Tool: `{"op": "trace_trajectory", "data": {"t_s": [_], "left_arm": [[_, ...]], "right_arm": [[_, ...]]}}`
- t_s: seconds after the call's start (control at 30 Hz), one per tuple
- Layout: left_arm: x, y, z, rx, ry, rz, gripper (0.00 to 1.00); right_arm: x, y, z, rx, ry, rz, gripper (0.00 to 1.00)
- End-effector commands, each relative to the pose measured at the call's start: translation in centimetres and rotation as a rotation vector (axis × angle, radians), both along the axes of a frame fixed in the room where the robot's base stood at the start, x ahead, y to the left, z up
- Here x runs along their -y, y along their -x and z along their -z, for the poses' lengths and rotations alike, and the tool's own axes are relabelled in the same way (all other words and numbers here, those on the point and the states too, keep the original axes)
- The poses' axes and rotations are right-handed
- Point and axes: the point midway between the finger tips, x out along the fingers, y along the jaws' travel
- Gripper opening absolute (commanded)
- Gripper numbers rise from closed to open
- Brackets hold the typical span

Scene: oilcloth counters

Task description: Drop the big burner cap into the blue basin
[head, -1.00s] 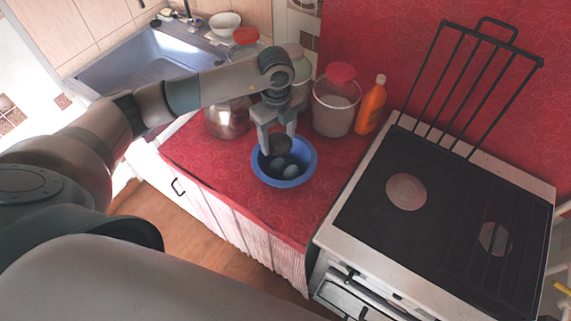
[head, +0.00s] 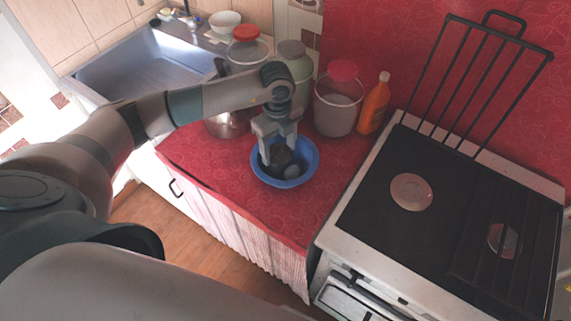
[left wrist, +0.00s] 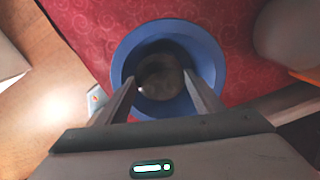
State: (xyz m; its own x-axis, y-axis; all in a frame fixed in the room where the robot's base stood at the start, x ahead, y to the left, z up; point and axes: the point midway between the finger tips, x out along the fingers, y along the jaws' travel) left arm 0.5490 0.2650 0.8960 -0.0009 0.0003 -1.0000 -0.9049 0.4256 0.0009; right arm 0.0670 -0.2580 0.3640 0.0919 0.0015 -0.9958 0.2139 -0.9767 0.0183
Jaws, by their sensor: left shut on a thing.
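The blue basin (head: 312,163) stands on the red counter, left of the stove; it also shows in the left wrist view (left wrist: 119,58). My left gripper (head: 277,154) points down into the basin's mouth and is shut on a dark round piece, the big burner cap (head: 282,157). In the left wrist view the cap (left wrist: 162,78) sits between the fingers, inside the rim outline. I cannot tell whether the cap touches the basin's floor. My right gripper is not in view.
A lidded clear bucket (head: 336,105) and an orange bottle (head: 373,106) stand behind the basin. A metal pot (head: 228,125) is left of it, partly behind my arm. The stove (head: 440,205) stands to the right. The counter in front is clear.

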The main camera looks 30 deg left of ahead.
Motion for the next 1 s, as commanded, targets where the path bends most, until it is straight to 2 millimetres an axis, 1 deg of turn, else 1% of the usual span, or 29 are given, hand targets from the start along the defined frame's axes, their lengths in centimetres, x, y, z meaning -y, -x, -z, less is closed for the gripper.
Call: {"op": "trace_trajectory", "data": {"t_s": [0.03, 0.07, 0.1, 0.43, 0.57, 0.77, 0.87, 1.0], "left_arm": [[0.0, 0.0, 0.0, 0.000, 0.000, 0.000, 0.65], [0.0, 0.0, 0.0, 0.000, 0.000, 0.000, 0.73], [0.0, 0.0, 0.0, 0.000, 0.000, 0.000, 0.82], [0.0, 0.0, -0.1, 0.000, 0.000, 0.000, 0.82], [0.0, -0.1, -0.5, 0.002, 0.001, -0.001, 0.82], [0.0, -0.1, -2.3, 0.004, 0.002, 0.000, 0.82], [0.0, -0.2, -3.9, 0.006, 0.002, 0.001, 0.82], [0.0, -0.2, -6.5, 0.006, 0.002, 0.001, 0.82]], "right_arm": [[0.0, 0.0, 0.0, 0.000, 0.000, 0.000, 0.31], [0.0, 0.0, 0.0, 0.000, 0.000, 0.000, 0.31], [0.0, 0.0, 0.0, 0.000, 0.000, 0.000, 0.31], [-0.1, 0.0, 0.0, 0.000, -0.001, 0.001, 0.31], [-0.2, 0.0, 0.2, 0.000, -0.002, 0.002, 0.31], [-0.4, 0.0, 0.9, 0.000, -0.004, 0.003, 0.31], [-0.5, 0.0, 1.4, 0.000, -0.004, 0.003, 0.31], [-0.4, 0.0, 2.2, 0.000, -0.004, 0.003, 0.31]]}}
